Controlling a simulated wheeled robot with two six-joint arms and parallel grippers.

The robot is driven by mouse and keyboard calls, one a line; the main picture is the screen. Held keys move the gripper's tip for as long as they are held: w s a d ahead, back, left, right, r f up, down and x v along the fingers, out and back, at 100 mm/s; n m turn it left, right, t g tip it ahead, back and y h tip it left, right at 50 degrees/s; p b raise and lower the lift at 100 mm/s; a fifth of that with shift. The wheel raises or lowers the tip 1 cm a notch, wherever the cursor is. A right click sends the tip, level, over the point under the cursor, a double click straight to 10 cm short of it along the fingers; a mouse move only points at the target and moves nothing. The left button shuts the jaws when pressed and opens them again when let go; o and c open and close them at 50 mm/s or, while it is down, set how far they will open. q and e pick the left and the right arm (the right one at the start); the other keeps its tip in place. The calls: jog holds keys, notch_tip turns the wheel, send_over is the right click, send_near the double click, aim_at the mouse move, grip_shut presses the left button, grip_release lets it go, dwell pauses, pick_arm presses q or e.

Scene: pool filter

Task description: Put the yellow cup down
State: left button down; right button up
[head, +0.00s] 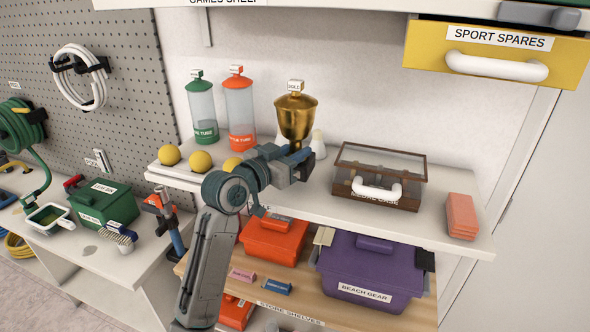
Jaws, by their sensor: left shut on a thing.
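The yellow cup (296,117) is a shiny gold goblet with a small label at its top. It stands upright over the upper shelf (330,205). My left gripper (303,158) is shut on the cup's lower part, which the gripper hides. I cannot tell whether the cup's base touches the shelf. My right gripper is not in view.
A glass-lidded medal case (378,180) stands right of the cup, with salmon-coloured blocks (461,216) further right. A green tube (202,112), an orange tube (239,112) and yellow balls (200,161) are to the left. White cone-like things (318,143) stand close behind the gripper.

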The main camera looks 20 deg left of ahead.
pick_arm(q)
jog(key=shift+f+b, duration=1.5)
jog(key=shift+f, duration=0.1)
jog(key=shift+s, duration=0.1)
jog(key=shift+f, duration=0.15)
jog(key=c, duration=1.2)
grip_release()
jog(key=shift+s, duration=0.1)
jog(key=b+v, duration=0.3)
jog(key=v, duration=0.9)
